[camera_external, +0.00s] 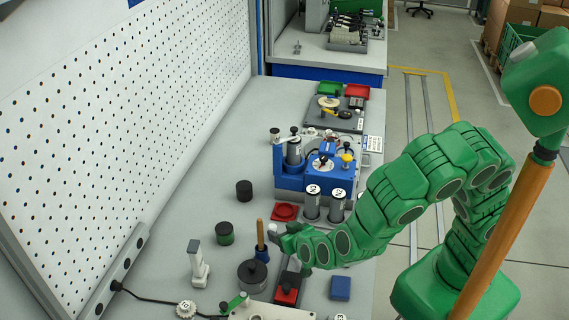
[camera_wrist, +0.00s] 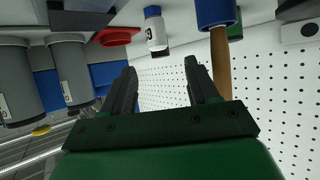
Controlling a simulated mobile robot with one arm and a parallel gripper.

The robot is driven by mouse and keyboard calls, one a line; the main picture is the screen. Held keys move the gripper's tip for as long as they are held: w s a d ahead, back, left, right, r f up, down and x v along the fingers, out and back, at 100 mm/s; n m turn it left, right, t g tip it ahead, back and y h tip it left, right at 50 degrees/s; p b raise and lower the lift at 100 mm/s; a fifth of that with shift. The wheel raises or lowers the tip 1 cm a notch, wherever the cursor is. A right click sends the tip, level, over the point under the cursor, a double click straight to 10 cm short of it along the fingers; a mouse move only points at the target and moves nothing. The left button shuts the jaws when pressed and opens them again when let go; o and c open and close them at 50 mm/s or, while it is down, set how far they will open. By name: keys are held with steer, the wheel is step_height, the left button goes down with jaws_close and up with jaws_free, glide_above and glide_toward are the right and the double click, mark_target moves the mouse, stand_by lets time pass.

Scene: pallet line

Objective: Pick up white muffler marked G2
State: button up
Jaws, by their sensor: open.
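A small white cylinder with a blue base (camera_wrist: 156,32) shows in the wrist view, upside down, beyond the gap between my fingers. It carries a dark mark that is too small to read, so I cannot confirm G2. In the external view a pale top (camera_external: 277,228) shows just behind my gripper (camera_external: 276,242), and the rest is hidden. My gripper (camera_wrist: 162,82) is open with nothing between its fingers. It is low over the bench and apart from the white cylinder.
A wooden-handled tool with a blue base (camera_external: 261,236) stands close left of my gripper. A red dish (camera_external: 284,212) and two grey labelled cylinders (camera_external: 312,204) stand behind it. A black lidded jar (camera_external: 252,275) stands in front. Pegboard (camera_external: 120,110) walls the left side.

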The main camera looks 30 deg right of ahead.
mark_target(272, 226)
steer(key=shift+f+x, duration=0.25)
steer(key=shift+x, duration=2.6)
steer(key=shift+s+d, duration=0.1)
steer(key=shift+c, duration=0.3)
jaws_close()
steer(key=shift+r, duration=0.15)
step_height(272, 226, up, 10)
